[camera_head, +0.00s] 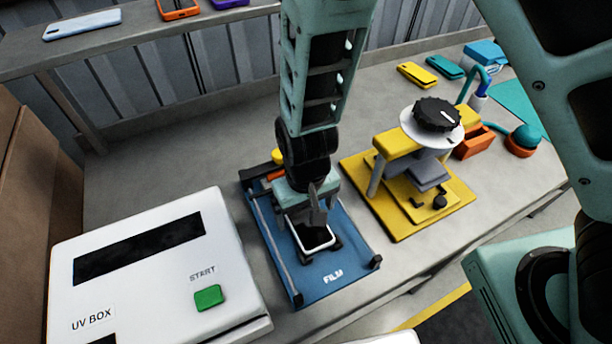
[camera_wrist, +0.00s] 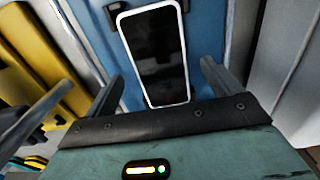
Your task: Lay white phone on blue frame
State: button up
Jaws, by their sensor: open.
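The white phone (camera_head: 314,238), with a dark screen and pale rim, lies face up on the blue frame (camera_head: 345,278) marked FILM. In the wrist view the phone (camera_wrist: 155,58) lies over the blue surface (camera_wrist: 205,35), close to small black corner clips. My gripper (camera_head: 318,204) is just above the phone's rear end. In the wrist view my gripper's fingers (camera_wrist: 163,75) are spread, one on each side of the phone with gaps, and hold nothing. In the head view my gripper hides the rear of the phone.
A white UV box (camera_head: 150,270) with a green START button stands left of the frame. A yellow press (camera_head: 455,205) with a black knob stands at right. Yellow (camera_head: 417,75) and teal (camera_head: 445,66) phones lie behind it. A shelf (camera_head: 105,45) at the back holds several phones.

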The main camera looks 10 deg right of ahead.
notch_tip(320, 180, up, 15)
jog(key=shift+r, duration=0.15)
dwell(0.6)
jog(key=s+d+r+n+b, duration=0.3)
jog(key=s+d, duration=0.5)
jog(key=s, duration=0.3)
jog(key=shift+n+y, duration=0.3)
jog(key=shift+n, duration=0.5)
